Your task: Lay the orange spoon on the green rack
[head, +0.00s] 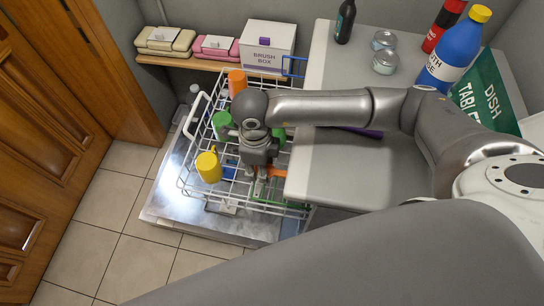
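My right gripper (260,176) points down over the white wire dish rack, its arm coming in from the right. An orange piece, the orange spoon (277,172), lies across its fingertips and sticks out to the right; the fingers look closed on it, though they are small and partly hidden. Green parts, seemingly the green rack (279,206), show low at the front right of the white basket, below the gripper. Most of the green rack is hidden by wires, and I cannot tell whether the spoon touches it. My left gripper is not in view.
The white wire basket (186,184) holds a yellow mug (208,167), a green cup (222,121) and an orange cup (237,80). The counter (330,170) edge is close on the right, with a purple item (362,132) on it. Bottles and jars stand farther back.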

